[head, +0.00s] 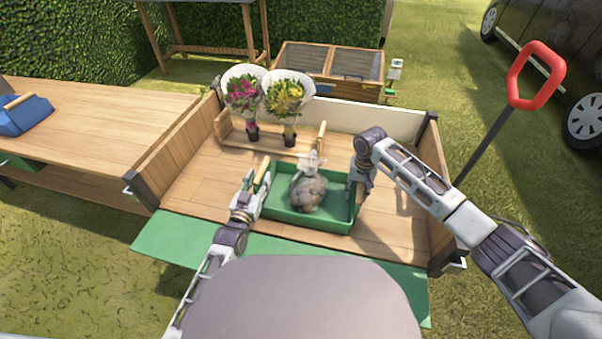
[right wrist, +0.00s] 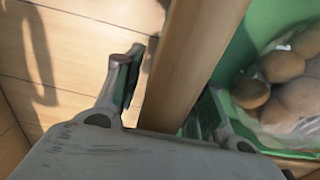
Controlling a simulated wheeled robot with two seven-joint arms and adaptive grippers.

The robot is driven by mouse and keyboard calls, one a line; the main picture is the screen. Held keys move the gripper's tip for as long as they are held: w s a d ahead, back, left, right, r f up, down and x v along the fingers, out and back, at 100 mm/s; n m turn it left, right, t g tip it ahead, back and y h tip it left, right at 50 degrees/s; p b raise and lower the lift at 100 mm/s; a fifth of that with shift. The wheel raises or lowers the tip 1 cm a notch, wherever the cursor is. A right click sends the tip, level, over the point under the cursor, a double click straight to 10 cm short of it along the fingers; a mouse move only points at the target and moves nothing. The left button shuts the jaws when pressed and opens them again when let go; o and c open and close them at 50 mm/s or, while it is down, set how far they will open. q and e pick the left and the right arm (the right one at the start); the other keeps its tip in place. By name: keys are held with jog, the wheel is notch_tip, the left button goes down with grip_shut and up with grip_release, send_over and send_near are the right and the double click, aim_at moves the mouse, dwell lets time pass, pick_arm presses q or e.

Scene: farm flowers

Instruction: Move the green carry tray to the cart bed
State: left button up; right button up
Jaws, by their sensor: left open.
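The green carry tray (head: 312,219) sits on the wooden floor of the cart bed (head: 195,190), near its front edge. A clear bag of brown, potato-like produce (head: 308,192) lies in it and also shows in the right wrist view (right wrist: 290,85). My left gripper (head: 257,180) is open at the tray's left wooden handle. My right gripper (head: 358,178) is at the tray's right side. In the right wrist view its spread fingers (right wrist: 165,95) lie on either side of a wooden handle bar (right wrist: 195,50). The head view mostly hides this handle behind my right arm.
Two wrapped bouquets (head: 242,95) (head: 287,97) stand in a wooden holder (head: 222,128) at the back of the bed. A wooden table (head: 85,120) with a blue box (head: 22,115) is at left. A red-handled tool (head: 536,75) stands at right. Bare bed floor lies left of the tray.

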pick_arm(q)
jog(key=shift+s, duration=0.2)
jog(key=v, duration=1.1)
jog(key=shift+s, duration=0.3)
dwell(0.4)
jog(key=shift+a, duration=0.15)
pick_arm(e)
jog(key=shift+r, duration=0.15)
jog(key=shift+r, duration=5.85)
pick_arm(q)
notch_tip(320, 180, up, 33)
jog(key=p, duration=3.3)
pick_arm(e)
notch_tip(320, 180, up, 33)
pick_arm(q)
jog(key=shift+r+p, duration=0.35)
jog(key=shift+r, duration=0.05)
pick_arm(e)
jog(key=shift+r, duration=0.4)
